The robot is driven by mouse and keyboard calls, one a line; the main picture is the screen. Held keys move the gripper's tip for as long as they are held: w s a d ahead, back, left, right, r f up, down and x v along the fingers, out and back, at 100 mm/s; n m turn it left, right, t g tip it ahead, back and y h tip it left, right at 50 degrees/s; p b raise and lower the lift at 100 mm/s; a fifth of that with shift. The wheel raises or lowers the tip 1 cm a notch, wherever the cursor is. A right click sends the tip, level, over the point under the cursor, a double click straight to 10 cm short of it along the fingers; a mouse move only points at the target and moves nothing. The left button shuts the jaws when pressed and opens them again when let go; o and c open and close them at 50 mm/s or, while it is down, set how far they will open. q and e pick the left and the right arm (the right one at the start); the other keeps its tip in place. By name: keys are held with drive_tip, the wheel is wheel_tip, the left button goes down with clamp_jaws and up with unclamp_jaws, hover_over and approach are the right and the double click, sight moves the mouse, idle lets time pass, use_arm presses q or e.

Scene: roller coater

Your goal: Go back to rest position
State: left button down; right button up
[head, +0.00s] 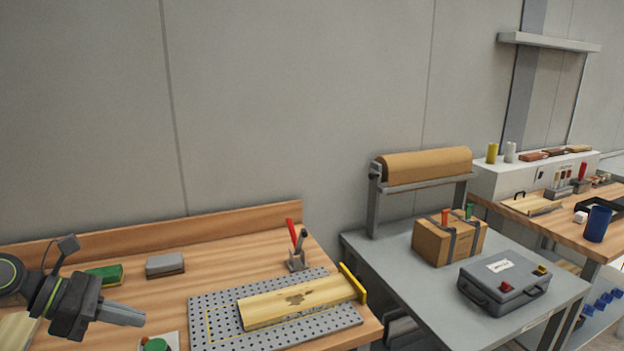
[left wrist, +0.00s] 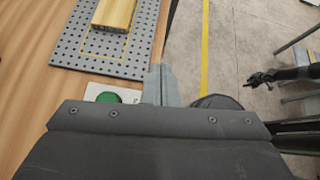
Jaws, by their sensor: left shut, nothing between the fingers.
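My left gripper (head: 128,315) is at the lower left of the head view, above the front of the wooden bench (head: 150,225). Its fingers are shut with nothing between them. They also show in the left wrist view (left wrist: 162,85), beside the bench edge and next to a green button on a white plate (left wrist: 108,97). A dark gripper, my right one (left wrist: 260,79), shows small at the right of the left wrist view, over the floor. Whether it is open or shut is too small to tell.
A perforated plate (head: 205,325) with a wooden board (head: 297,300) lies on the bench. A grey block (head: 165,265), a green block (head: 105,274) and a tool holder (head: 297,262) stand behind. A grey table with a cardboard box (head: 448,242) and case (head: 503,280) is right.

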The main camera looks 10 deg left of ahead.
use_arm(q)
drive_tip(key=s+a+f+m+t+y, duration=0.2)
drive_tip(key=f+m+t+y, duration=0.35)
drive_tip(key=m, duration=1.25)
drive_tip(key=s+a+f+m+t+y, duration=0.1)
drive_tip(key=s+f+m+t+y, duration=0.15)
drive_tip(key=f+m+y, duration=1.1)
drive_tip(key=s+d+f+n+g+h, duration=0.3)
drive_tip(key=s+d+f+g+h, duration=0.15)
drive_tip(key=s, duration=0.35)
drive_tip(key=s+d+f+n+g+h, duration=0.3)
drive_tip(key=s+d+f+g+h, duration=0.15)
drive_tip(key=s, duration=0.45)
wheel_tip(320, 180, down, 29)
drive_tip(key=g+b, duration=0.2)
drive_tip(key=b, duration=0.1)
drive_tip(key=s+f+g+b, duration=0.1)
drive_tip(key=s+f+b, duration=0.1)
drive_tip(key=s+f, duration=1.3)
drive_tip(key=shift+s+d+f+g+b, duration=0.2)
drive_tip(key=shift+d+f+g+b, duration=0.15)
drive_tip(key=shift+f, duration=0.45)
use_arm(e)
drive_tip(key=f, duration=0.5)
drive_tip(key=shift+w+f, duration=0.3)
drive_tip(key=shift+f, duration=0.05)
